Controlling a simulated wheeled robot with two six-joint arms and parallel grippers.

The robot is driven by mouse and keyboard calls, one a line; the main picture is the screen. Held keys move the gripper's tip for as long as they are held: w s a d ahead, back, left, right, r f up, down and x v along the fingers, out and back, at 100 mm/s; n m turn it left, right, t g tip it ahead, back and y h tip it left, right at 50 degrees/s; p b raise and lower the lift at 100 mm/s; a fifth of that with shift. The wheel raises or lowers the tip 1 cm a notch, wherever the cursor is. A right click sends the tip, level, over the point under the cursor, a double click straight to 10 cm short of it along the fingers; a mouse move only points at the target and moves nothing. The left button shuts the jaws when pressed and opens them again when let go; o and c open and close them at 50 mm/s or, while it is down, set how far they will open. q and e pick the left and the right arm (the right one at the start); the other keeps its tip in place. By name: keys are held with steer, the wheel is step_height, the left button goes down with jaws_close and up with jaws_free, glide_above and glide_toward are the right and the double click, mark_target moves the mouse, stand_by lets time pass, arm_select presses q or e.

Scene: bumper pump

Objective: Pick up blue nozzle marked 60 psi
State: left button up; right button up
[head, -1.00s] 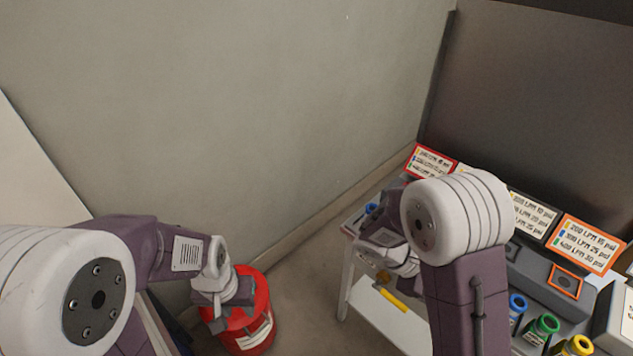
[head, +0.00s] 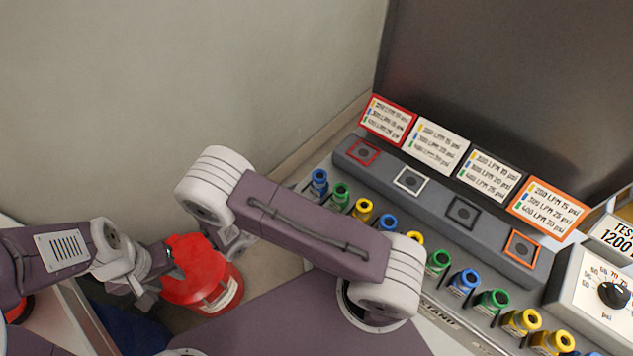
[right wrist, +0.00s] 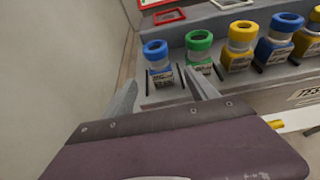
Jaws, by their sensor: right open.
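Several blue nozzles stand in the row on the bench; their pressure labels are too small to read, so I cannot tell which says 60 psi. The leftmost blue nozzle (head: 319,182) is at the row's end and also shows in the right wrist view (right wrist: 157,58). Another blue nozzle (right wrist: 278,42) stands further right, past a green and a yellow one. My right gripper (right wrist: 160,78) is open and empty, its fingers pointing toward the leftmost blue nozzle. In the head view my right arm hides its fingers. My left gripper (head: 158,281) is beside the red bucket; its jaw opening is unclear.
The red bucket (head: 205,272) stands below the bench end. Green (right wrist: 199,45) and yellow (right wrist: 239,44) nozzles stand close to the leftmost blue one. A grey raised block (head: 437,199) with coloured squares and several sign cards runs behind the row. A wall is at left.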

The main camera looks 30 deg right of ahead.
mark_target(315, 186)
steer(key=x, duration=0.4)
steer(key=shift+w+d+f, duration=0.15)
steer(key=shift+w+d, duration=0.05)
steer(key=shift+d, duration=0.1)
steer(key=shift+d+p, duration=0.1)
steer(key=shift+p, duration=0.2)
steer(key=x, duration=0.5)
steer(key=shift+p, duration=0.35)
arm_select(q)
steer(key=shift+w+d+r, duration=0.3)
steer(key=shift+r, duration=0.35)
arm_select(e)
steer(key=shift+s, duration=0.1)
steer(key=c, duration=0.4)
jaws_close()
arm_select(q)
steer(key=shift+r, duration=0.25)
arm_select(e)
step_height(315, 186, up, 10)
steer(key=shift+r, duration=0.1)
